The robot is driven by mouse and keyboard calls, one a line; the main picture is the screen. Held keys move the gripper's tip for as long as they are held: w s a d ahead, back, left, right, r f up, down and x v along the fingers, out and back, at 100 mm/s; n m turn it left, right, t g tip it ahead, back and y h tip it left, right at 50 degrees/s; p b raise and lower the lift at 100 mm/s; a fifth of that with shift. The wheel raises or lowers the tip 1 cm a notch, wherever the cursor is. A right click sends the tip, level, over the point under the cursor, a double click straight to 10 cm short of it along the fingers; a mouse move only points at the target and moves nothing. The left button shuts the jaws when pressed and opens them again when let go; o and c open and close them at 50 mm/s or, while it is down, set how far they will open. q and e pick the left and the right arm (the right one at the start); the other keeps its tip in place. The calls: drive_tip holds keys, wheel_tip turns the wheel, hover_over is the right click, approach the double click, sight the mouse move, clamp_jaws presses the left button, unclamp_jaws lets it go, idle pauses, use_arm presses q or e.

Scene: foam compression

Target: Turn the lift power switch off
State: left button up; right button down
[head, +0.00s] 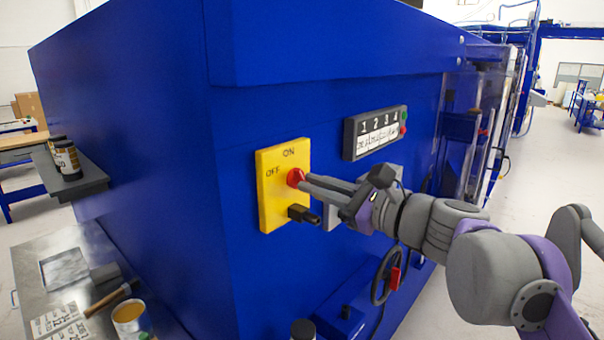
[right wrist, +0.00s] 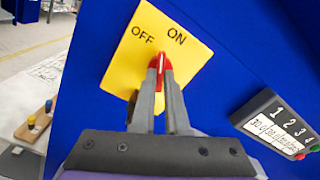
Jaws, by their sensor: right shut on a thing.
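The lift power switch is a yellow plate (head: 270,207) marked OFF and ON on the blue machine's side, with a red knob (head: 295,177). In the right wrist view the knob (right wrist: 160,64) has a white line that points up toward the ON label (right wrist: 177,36). The OFF label (right wrist: 142,37) is to its left. My right gripper (head: 305,181) reaches in from the right and is shut on the red knob, its fingers on both sides of it. My left gripper is not in view.
A numbered control panel (head: 375,132) with green and red buttons is right of the switch. A black handle (head: 303,214) sticks out at the plate's lower right. A handwheel (head: 385,275) is below my right arm. A shelf with cans (head: 67,160) is at left.

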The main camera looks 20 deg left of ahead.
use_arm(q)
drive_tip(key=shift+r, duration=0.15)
use_arm(e)
drive_tip(key=shift+n, duration=0.3)
drive_tip(key=shift+r+n+p, duration=0.1)
drive_tip(key=shift+n+p, duration=1)
drive_tip(key=shift+n, duration=0.7)
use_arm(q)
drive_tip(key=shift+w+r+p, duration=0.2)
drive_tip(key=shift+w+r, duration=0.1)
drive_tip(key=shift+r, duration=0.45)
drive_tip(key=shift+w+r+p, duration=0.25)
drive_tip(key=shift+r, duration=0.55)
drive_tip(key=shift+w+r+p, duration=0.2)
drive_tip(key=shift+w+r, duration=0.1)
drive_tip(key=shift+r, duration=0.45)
use_arm(e)
drive_tip(key=shift+n, duration=1.1)
drive_tip(key=shift+n+p, duration=1.15)
drive_tip(key=shift+n, duration=0.65)
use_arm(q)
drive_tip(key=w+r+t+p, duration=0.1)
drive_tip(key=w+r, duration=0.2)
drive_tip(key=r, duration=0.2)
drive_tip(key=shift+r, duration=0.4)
use_arm(e)
drive_tip(key=shift+n, duration=1.2)
